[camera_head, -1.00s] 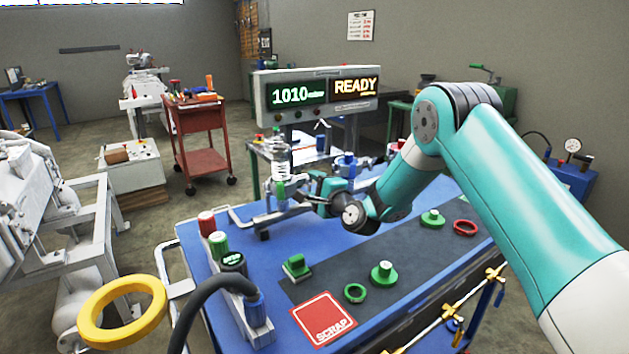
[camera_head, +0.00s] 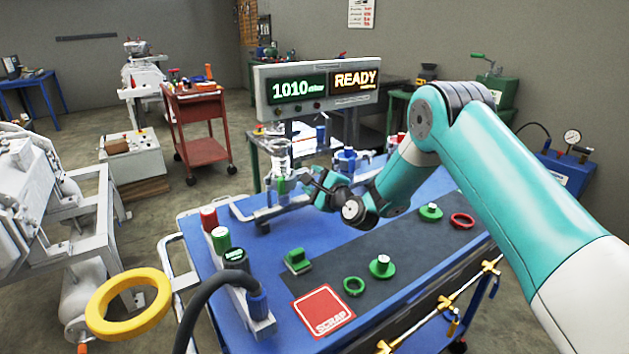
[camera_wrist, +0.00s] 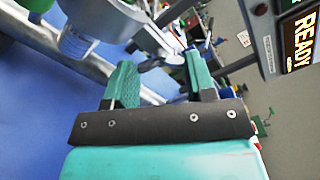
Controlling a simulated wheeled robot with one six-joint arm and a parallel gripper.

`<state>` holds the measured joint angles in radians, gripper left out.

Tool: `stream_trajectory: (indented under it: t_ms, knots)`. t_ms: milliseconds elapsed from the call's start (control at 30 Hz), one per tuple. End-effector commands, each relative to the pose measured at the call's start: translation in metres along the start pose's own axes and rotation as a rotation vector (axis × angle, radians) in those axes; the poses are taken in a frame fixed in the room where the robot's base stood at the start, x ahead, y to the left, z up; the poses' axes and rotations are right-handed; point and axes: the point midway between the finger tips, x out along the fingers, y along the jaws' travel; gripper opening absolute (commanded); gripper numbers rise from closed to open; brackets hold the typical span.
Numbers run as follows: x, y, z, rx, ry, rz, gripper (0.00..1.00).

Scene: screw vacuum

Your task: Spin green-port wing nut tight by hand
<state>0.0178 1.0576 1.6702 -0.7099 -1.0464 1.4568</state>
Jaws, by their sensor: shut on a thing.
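My gripper (camera_head: 312,186) is at the near right side of the green port (camera_head: 282,186), below a clear ribbed column on the blue bench. In the wrist view my gripper's two teal fingers (camera_wrist: 162,78) stand on either side of a small grey metal piece, which looks like the wing nut (camera_wrist: 157,64). The fingers are shut on it, though the contact is partly hidden. A silver flange and threaded fitting (camera_wrist: 85,25) show at the upper left of that view. The wing nut is too small to make out in the head view.
A display (camera_head: 318,88) reads 1010 and READY behind the port. Green fittings (camera_head: 382,266), a red ring (camera_head: 463,220) and the red SCRAP square (camera_head: 323,312) lie on the dark mat. A blue fitting (camera_head: 347,160) stands right of the port.

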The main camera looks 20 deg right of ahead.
Motion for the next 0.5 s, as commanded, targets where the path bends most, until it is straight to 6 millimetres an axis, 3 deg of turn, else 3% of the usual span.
stream_trajectory:
  t_ms: [67, 100, 167, 500]
  knots:
    - [-0.0004, 0.0007, -0.0008, -0.001, 0.002, 0.002, 0.27]
    - [-0.0004, 0.0007, -0.0009, -0.001, 0.002, 0.002, 0.52]
    - [-0.0004, 0.0007, -0.0009, -0.001, 0.002, 0.001, 0.62]
    - [-0.0038, 0.0012, -0.0012, -0.001, 0.001, 0.001, 0.62]
